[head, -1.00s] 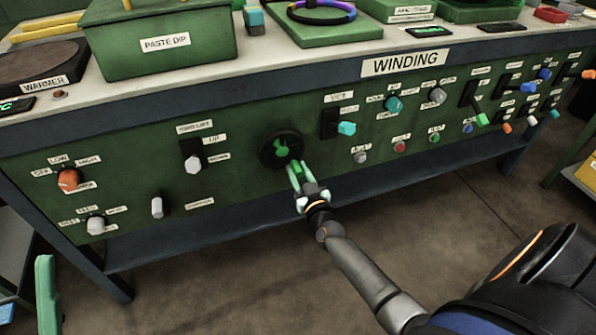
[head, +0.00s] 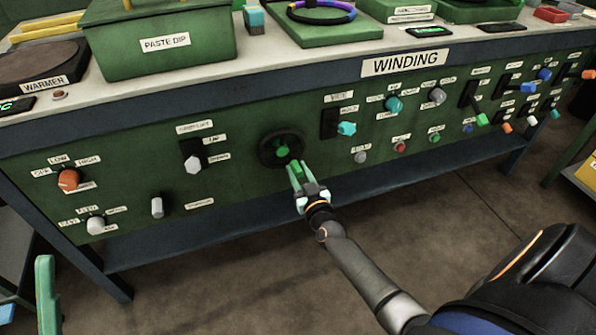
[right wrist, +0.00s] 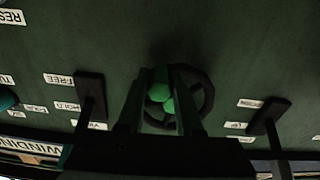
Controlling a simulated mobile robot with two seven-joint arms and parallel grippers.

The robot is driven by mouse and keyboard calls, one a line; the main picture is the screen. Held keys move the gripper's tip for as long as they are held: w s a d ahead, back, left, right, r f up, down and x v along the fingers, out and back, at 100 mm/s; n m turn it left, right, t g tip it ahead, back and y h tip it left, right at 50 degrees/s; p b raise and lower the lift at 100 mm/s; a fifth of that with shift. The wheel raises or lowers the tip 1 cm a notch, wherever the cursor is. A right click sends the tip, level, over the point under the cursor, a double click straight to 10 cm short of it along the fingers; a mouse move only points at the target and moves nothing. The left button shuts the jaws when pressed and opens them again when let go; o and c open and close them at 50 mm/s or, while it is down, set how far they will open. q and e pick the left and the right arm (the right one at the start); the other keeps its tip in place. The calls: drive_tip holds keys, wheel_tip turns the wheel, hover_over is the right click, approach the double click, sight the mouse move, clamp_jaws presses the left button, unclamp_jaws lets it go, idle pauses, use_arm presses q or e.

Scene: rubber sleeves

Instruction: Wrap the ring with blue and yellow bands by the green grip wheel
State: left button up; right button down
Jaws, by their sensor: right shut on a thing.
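The ring (head: 321,14) is dark with blue-purple and yellow bands. It lies on a green block (head: 330,36) on the bench top, its far side cut by the picture edge. My left gripper is not in view.
The panel around the wheel carries knobs, including a white-tipped lever (head: 193,163) to its left and a teal-tipped lever (head: 347,129) to its right. A paste dip box (head: 160,45) stands on the bench. The floor in front is largely clear.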

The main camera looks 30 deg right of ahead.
drive_tip(key=shift+f, duration=0.1)
drive_tip(key=w+a+m+p, duration=0.1)
drive_tip(key=a+m, duration=0.6)
drive_tip(key=m, duration=0.7)
drive_tip(key=shift+w+r+m, duration=0.3)
drive_tip(key=shift+r+m, duration=0.1)
drive_tip(key=shift+r, duration=0.05)
idle(0.4)
drive_tip(key=c, duration=0.6)
unclamp_jaws()
drive_tip(key=shift+r, duration=0.1)
drive_tip(key=shift+o, duration=0.2)
